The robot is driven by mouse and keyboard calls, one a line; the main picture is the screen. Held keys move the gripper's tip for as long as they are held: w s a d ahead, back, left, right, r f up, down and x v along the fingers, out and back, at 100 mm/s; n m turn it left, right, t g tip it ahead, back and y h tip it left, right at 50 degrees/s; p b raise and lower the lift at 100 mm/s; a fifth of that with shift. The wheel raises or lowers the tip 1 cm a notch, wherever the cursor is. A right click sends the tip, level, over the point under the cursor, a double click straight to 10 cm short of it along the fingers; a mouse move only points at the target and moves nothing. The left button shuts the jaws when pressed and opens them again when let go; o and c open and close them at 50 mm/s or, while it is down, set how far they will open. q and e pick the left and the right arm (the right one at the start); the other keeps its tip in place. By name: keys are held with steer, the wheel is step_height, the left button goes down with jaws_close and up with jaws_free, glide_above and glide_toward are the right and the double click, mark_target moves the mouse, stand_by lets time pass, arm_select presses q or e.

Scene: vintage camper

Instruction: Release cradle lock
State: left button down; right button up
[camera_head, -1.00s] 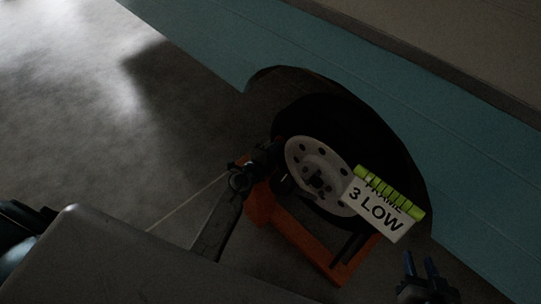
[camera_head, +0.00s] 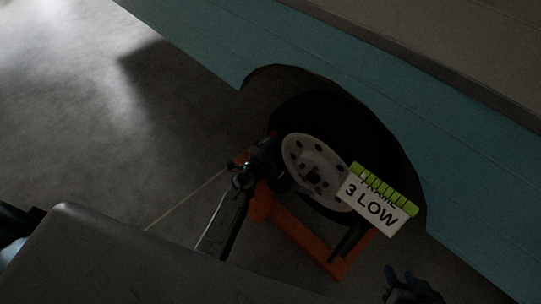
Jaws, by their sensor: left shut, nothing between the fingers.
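An orange cradle (camera_head: 303,238) stands on the floor around the lower part of a wheel with a pale, holed hub (camera_head: 309,163). My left gripper (camera_head: 268,157) is dark against the dark tyre, at the cradle's upper left corner beside the wheel. It is shut with nothing between its fingers. A small red part (camera_head: 273,135) shows just beyond it. I cannot make out the cradle lock apart from the dark shapes there, or tell whether the gripper touches it. My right gripper (camera_head: 402,274) is at the bottom edge, right of the cradle, its blue-tipped fingers apart and empty.
A white sign reading "3 LOW" with a green top edge (camera_head: 378,205) covers the wheel's right side. The teal camper side (camera_head: 470,190) surrounds the wheel arch. The concrete floor (camera_head: 130,140) at left is clear.

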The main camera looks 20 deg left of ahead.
arm_select(q)
steer(key=s+a+r+p, duration=0.1)
steer(key=s, duration=0.9)
steer(key=shift+s+r, duration=0.2)
steer(key=shift+s, duration=0.15)
arm_select(e)
steer(key=shift+s+d+r+g, duration=0.2)
steer(key=shift+d+r+g, duration=0.1)
steer(key=shift+g, duration=0.3)
arm_select(q)
steer(key=shift+a, duration=0.1)
